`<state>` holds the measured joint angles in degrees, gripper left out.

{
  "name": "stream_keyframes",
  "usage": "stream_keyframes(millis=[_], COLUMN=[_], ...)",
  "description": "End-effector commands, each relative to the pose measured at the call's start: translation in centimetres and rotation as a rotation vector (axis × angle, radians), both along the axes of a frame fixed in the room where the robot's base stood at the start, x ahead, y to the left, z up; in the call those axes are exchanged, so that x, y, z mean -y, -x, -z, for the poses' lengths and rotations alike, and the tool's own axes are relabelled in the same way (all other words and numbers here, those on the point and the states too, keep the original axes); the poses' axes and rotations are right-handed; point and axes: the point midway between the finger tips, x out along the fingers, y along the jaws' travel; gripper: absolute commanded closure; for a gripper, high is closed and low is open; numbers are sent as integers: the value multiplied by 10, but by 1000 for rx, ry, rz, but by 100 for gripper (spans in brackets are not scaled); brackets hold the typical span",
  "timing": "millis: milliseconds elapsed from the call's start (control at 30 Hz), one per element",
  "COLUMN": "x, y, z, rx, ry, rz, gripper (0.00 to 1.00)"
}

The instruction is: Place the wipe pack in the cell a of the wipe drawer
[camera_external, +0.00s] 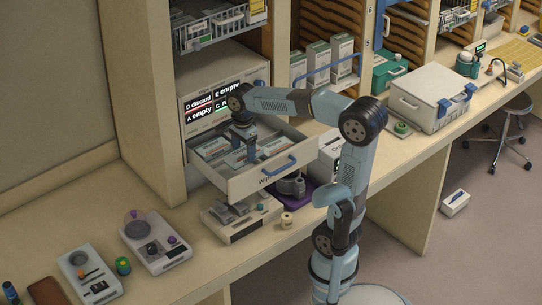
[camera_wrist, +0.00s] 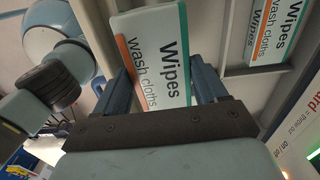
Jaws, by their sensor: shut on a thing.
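The wipe drawer (camera_external: 262,180) is pulled open from the cabinet, and white-and-green packs lie inside it. My gripper (camera_external: 247,155) reaches down into or just above the drawer's middle. In the wrist view my gripper (camera_wrist: 160,90) is shut on a wipe pack (camera_wrist: 150,35), white with green and orange edges and marked "Wipes wash cloths". The fingers lie along its two sides. A second wipe pack (camera_wrist: 272,30) lies across a divider to its right. I cannot tell whether the held pack touches the drawer floor. Cell letters inside the drawer do not show clearly.
A sign (camera_external: 201,114) on the cabinet reads "A empty", "D discard" and "E empty", partly hidden by my arm. Below the drawer stand a grey device (camera_external: 240,217) and a purple tray (camera_external: 299,190). White boxes (camera_external: 342,55) stand on the shelf at right.

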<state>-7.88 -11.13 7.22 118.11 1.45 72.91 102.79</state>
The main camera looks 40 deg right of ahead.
Motion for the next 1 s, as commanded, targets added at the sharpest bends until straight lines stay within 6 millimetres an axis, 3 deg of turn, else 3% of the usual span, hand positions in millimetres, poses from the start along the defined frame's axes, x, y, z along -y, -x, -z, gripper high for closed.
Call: stream_keyframes(millis=[200, 567, 767, 1000], x=[-5, -8, -8, -8], y=[-23, -39, -38, -38], z=[30, 50, 76, 78], rx=[-3, -2, -2, 0], ry=[0, 0, 0, 0], rz=[0, 0, -1, 0], gripper=[62, 62, 62, 62])
